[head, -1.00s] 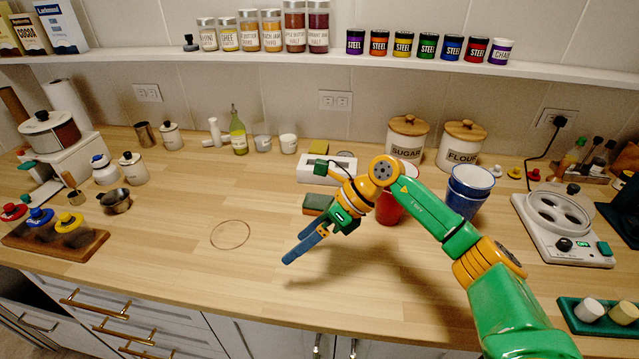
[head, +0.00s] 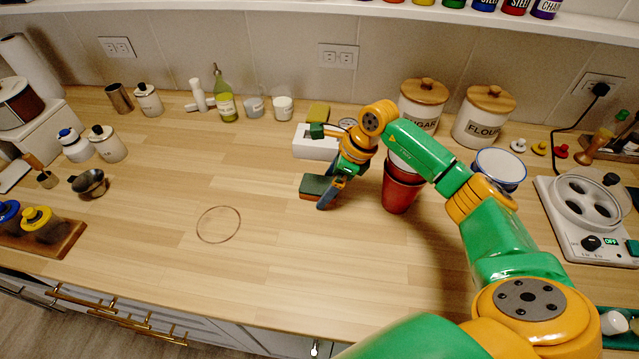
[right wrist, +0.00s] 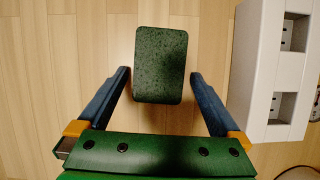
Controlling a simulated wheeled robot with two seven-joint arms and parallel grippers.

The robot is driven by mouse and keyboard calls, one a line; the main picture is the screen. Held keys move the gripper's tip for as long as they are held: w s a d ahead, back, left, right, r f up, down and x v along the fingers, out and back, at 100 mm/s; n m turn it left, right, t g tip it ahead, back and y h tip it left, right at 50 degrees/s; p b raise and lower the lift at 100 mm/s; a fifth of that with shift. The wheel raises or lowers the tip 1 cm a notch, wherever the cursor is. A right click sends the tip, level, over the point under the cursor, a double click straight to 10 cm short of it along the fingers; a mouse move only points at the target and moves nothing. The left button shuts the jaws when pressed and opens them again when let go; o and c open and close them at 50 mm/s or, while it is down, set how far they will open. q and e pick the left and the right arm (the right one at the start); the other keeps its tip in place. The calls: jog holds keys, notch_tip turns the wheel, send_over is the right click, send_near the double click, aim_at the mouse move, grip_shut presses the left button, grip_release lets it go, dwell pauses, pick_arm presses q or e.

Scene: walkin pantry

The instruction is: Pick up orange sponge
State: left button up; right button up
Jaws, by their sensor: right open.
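The orange sponge (head: 312,187) lies on the wooden counter, in front of a white box. Its dark green face is up and its orange side shows below. My right gripper (head: 328,199) points down at the sponge's right end and covers part of it. In the right wrist view the sponge's green top (right wrist: 160,50) shows between the two blue fingertips of my right gripper (right wrist: 158,75), with a narrow gap on each side. The right gripper is open and holds nothing. My left gripper is not in view.
A white box (head: 308,142) stands behind the sponge; it is close at the right in the wrist view (right wrist: 262,70). Stacked red cups (head: 400,190) stand right of the gripper. A yellowish sponge-like block (head: 318,112) lies behind. The counter's left middle, with a thin ring (head: 219,225), is clear.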

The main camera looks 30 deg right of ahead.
aim_at(321, 187)
jog(key=shift+s+r, duration=0.15)
jog(key=c, duration=1.1)
jog(key=shift+c, duration=0.9)
jog(key=shift+r+b, duration=0.3)
jog(key=shift+b, duration=0.1)
jog(key=r, duration=0.1)
jog(key=r+b, duration=0.1)
jog(key=r, duration=0.1)
jog(key=shift+s+a, duration=0.1)
jog(key=shift+s, duration=0.15)
jog(key=s+a+r+b, duration=0.3)
jog(key=s+r, duration=0.6)
jog(key=s, duration=0.4)
jog(key=shift+a+r+b, duration=0.15)
jog(key=shift+a+b, duration=0.1)
jog(key=shift+b, duration=0.25)
